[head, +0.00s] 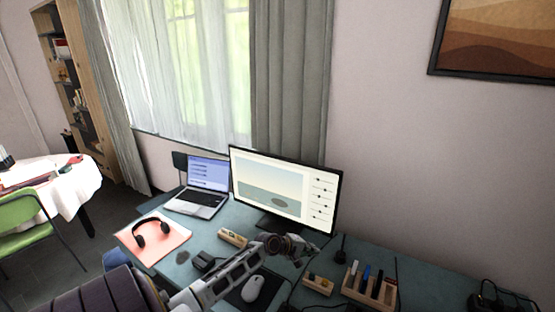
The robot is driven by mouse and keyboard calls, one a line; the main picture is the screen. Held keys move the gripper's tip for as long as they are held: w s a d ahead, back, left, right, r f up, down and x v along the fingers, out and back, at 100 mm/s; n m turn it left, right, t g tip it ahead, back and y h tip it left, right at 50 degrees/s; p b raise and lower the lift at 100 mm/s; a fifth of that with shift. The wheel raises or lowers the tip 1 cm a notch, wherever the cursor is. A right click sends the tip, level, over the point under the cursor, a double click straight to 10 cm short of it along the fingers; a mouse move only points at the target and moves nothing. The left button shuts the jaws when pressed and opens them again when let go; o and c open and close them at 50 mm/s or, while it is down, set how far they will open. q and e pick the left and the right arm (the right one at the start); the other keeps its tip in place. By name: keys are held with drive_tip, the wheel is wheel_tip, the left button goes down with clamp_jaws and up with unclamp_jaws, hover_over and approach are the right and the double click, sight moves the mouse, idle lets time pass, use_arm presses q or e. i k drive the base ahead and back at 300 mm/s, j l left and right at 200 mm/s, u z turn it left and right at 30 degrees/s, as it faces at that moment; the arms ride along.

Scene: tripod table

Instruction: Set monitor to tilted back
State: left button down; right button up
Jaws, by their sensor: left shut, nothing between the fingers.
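The monitor (280,185) stands on the desk with its lit screen facing me. Its screen shows a pale landscape and a column of sliders. I cannot tell its exact tilt from this angle. My left arm reaches in from the lower left, and my left gripper (298,248) is shut and empty, in front of the monitor's lower edge. The arm and gripper hide part of the desk and of the monitor's foot. I cannot tell whether the gripper touches the monitor. My right gripper is not in view.
An open laptop (202,190) stands left of the monitor. Headphones (152,231) lie on a pink mat. A white mouse (254,288) lies below my arm. A wooden organiser (368,290) with pens stands at the right. Curtains (290,80) hang behind.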

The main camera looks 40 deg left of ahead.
sight(302, 193)
drive_tip(key=u, duration=1.4)
